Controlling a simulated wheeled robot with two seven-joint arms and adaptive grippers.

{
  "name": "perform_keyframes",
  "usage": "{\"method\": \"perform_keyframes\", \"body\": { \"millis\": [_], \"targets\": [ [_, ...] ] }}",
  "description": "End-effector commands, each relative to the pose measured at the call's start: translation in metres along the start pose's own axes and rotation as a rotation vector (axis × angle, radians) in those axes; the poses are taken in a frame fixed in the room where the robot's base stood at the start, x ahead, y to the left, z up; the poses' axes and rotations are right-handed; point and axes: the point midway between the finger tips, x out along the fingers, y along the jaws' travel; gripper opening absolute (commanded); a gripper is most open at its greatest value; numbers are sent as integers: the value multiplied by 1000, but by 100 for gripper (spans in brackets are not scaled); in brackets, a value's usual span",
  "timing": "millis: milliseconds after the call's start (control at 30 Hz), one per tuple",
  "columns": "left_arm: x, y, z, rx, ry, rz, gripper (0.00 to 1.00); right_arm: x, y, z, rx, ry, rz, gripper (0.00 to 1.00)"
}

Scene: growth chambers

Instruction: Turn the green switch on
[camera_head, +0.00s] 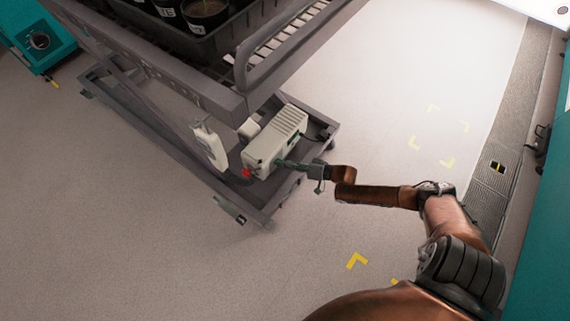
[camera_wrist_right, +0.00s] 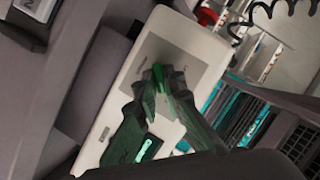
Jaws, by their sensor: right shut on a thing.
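The white control box (camera_head: 281,137) sits low on the grey cart's base frame, with a red knob (camera_head: 246,173) at its front corner. My right gripper (camera_head: 283,163) reaches in from the right and its fingertips are at the box's front face. In the right wrist view, my gripper's dark green fingers (camera_wrist_right: 158,82) come together in front of a grey panel on the white box (camera_wrist_right: 128,84). A brighter green piece, the green switch (camera_wrist_right: 159,76), shows between the tips; the fingers hide most of it, so its position cannot be told. My left gripper is not in view.
The cart's upper tray (camera_head: 205,45) holds dark pots above the box. A white bracket-like part (camera_head: 209,146) stands left of the box. A small lit green element (camera_wrist_right: 148,148) shows below the fingers. Floor right of the cart is clear, with yellow corner marks (camera_head: 357,261).

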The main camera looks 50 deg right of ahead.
Motion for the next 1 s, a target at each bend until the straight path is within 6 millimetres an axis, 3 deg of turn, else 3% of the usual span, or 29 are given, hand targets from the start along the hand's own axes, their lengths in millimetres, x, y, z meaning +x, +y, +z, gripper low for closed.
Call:
{"method": "perform_keyframes", "body": {
  "millis": [67, 100, 333, 667, 867, 1000],
  "targets": [
    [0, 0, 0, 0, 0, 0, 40, 0, 1, -3, 1, 4, 2, 0],
    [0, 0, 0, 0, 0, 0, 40, 0, 1, -3, 1, 4, 2, 11],
    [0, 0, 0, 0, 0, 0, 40, 0, 0, -2, 0, 2, 1, 26],
    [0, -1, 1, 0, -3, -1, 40, -3, 0, -1, 0, 1, 1, 26],
    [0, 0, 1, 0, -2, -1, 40, -31, 1, 0, 1, -1, 3, 26],
    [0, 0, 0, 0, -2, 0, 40, -62, 2, 0, 1, -1, 4, 26]
  ]
}}
